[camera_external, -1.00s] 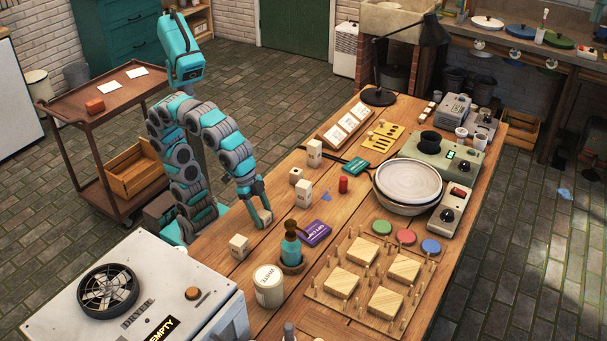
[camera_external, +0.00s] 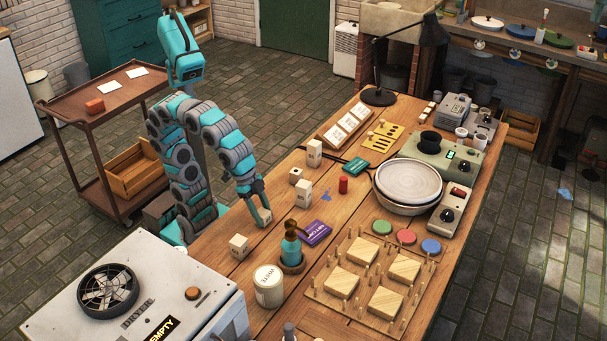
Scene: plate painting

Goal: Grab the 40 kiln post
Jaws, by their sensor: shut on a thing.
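Several pale block-like kiln posts stand on the wooden table. A tall one (camera_external: 314,153) is at the back, a medium one (camera_external: 304,191) stands nearer with a small one (camera_external: 295,175) behind it, and a low one (camera_external: 239,246) is near the left edge. The numbers on them are too small to read, so I cannot tell which is the 40. My gripper (camera_external: 263,217) is low at the table's left side, shut on a pale kiln post (camera_external: 265,219) that is mostly hidden by the fingers. I cannot tell whether this post touches the table.
A teal bottle (camera_external: 291,250), a purple box (camera_external: 316,233) and a white jar (camera_external: 268,286) stand in front of my gripper. A red cylinder (camera_external: 343,184) is to the right.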

